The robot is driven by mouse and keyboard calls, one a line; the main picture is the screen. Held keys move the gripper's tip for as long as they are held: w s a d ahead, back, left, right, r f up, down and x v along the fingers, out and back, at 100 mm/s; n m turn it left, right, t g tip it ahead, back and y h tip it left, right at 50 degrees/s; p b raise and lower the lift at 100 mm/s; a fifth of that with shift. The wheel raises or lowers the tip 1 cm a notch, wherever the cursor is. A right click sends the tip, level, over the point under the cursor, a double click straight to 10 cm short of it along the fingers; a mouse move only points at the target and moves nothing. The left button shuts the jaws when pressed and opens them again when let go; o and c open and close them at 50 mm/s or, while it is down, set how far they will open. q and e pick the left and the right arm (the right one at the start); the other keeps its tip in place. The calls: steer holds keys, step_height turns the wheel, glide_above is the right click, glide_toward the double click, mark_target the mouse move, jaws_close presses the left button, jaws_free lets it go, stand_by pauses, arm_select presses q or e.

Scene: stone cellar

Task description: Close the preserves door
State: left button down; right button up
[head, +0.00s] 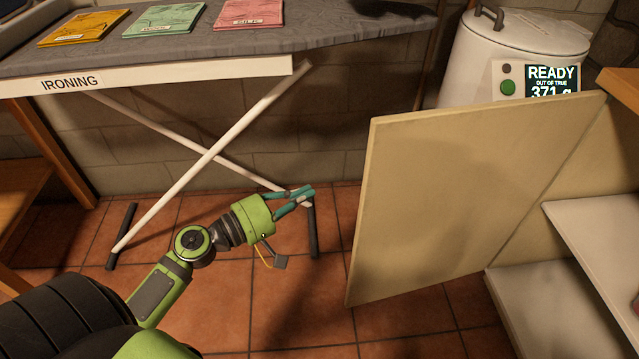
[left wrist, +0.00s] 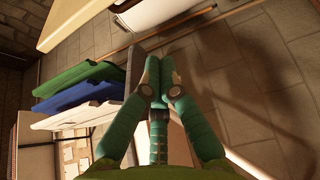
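The preserves door (head: 460,190) is a plain beige panel in the head view. It stands wide open, swung out from the cabinet (head: 590,210) at the right, whose pale inner shelves show. No label shows on this face. My left gripper (head: 308,192) is left of the door's free edge, over the tiled floor and apart from the door. Its teal fingertips (left wrist: 158,72) are together in the left wrist view, with nothing seen between them. My right gripper is out of view.
An ironing board (head: 330,30) with yellow, green and pink packets stands behind my left arm, its crossed legs close to the gripper. A white drum (head: 480,60) with a READY display (head: 552,82) stands behind the door.

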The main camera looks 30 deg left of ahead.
arm_select(q)
steer(key=p+x, duration=0.2)
steer(key=x, duration=0.8)
steer(key=shift+s+d+p, duration=0.5)
steer(key=shift+s+d, duration=0.95)
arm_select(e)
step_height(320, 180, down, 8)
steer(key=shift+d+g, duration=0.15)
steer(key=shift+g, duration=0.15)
arm_select(q)
steer(key=shift+s+d, duration=0.1)
